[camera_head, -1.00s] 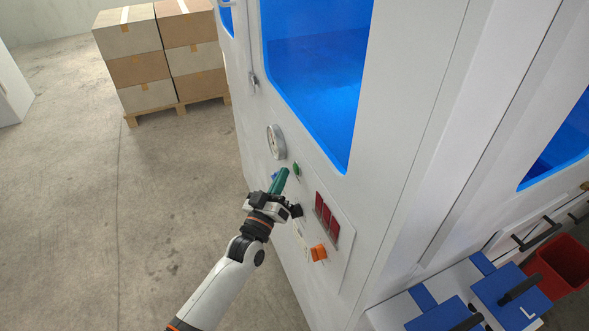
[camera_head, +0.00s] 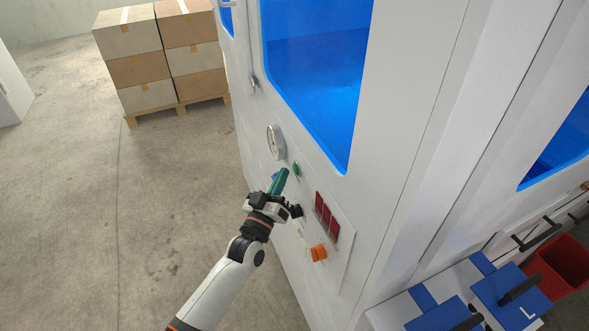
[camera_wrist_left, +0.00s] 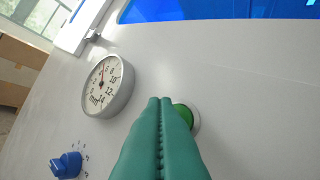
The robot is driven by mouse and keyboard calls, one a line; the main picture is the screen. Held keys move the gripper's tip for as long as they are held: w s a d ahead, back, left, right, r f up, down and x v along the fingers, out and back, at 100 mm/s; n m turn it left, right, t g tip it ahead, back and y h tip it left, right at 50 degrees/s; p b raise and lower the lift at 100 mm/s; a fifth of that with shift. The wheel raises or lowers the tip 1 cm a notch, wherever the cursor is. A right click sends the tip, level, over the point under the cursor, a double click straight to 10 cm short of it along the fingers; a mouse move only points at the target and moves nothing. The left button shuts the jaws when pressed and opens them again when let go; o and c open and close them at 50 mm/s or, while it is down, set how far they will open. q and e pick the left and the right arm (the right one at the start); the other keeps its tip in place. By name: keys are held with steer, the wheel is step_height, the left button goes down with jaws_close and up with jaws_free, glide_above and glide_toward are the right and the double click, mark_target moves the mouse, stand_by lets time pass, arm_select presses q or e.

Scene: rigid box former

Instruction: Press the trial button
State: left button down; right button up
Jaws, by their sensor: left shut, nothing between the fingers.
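A round green button (camera_head: 297,170) sits in a pale ring on the white machine front. In the left wrist view the green button (camera_wrist_left: 187,116) is partly hidden behind my fingers. No label on it can be read. My left gripper (camera_head: 285,171) has green fingers, shut together and empty. The fingertips are just left of the button in the head view; in the left wrist view the fingertips (camera_wrist_left: 160,100) overlap its left side. I cannot tell whether they touch it. My right gripper is not in view.
A round dial gauge (camera_head: 276,142) is up and left of the button, and a blue knob (camera_wrist_left: 66,165) is lower left. Red displays (camera_head: 327,216) and an orange switch (camera_head: 318,252) are below right. Boxes on a pallet (camera_head: 160,55) stand behind; the floor at left is clear.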

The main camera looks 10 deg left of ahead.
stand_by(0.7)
arm_select(q)
steer(key=shift+w+d, duration=0.25)
steer(key=shift+d, duration=0.1)
steer(key=shift+w+d, duration=0.25)
steer(key=shift+d, duration=0.1)
stand_by(0.7)
stand_by(0.3)
steer(key=shift+s+a, duration=0.5)
steer(key=shift+a, duration=0.15)
steer(key=s+a, duration=0.1)
steer(key=s+a+p, duration=0.1)
steer(key=a, duration=0.2)
steer(key=shift+s+a, duration=0.1)
steer(key=shift+s, duration=0.3)
stand_by(0.6)
